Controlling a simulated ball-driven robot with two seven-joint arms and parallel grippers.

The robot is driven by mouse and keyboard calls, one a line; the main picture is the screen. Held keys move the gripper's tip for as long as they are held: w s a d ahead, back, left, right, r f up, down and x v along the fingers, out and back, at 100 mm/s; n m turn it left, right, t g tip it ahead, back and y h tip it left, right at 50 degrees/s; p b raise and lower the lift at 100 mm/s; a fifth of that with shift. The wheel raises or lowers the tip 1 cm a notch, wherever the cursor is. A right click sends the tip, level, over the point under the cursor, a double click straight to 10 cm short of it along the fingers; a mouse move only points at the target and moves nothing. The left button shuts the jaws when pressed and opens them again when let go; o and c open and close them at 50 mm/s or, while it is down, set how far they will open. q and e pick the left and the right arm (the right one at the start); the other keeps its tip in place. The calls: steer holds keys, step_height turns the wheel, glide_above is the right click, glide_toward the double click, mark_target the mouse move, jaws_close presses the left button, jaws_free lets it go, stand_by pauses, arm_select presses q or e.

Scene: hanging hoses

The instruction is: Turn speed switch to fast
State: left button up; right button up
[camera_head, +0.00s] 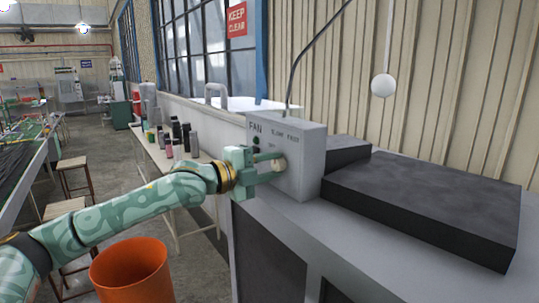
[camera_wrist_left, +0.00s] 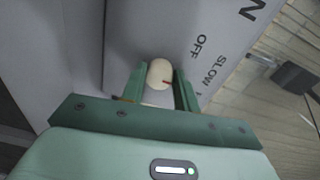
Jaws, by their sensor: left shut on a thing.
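The grey fan control box (camera_head: 300,150) stands on the grey cabinet, with "FAN" and "SLOW FAST" lettering on its face. The speed switch is a round cream knob (camera_head: 279,163) on that face. In the left wrist view the fingers (camera_wrist_left: 160,88) are shut on the knob. My right gripper is not in view.
A black slab (camera_head: 430,195) lies on the cabinet right of the box. A white ball (camera_head: 382,85) hangs above it. An orange bin (camera_head: 131,270) stands below my left arm. Bottles and cans (camera_head: 178,135) stand on a table behind.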

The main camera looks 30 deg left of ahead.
arm_select(q)
steer(key=m+p, duration=0.2)
steer(key=m, duration=0.1)
steer(key=shift+p, duration=0.3)
steer(key=shift+f+m+p, duration=0.1)
steer(key=shift+m+p, duration=0.45)
steer(key=shift+m, duration=0.35)
steer(key=shift+f, duration=0.1)
steer(key=o, duration=1)
steer(key=shift+c, duration=0.2)
steer(key=shift+s, duration=0.1)
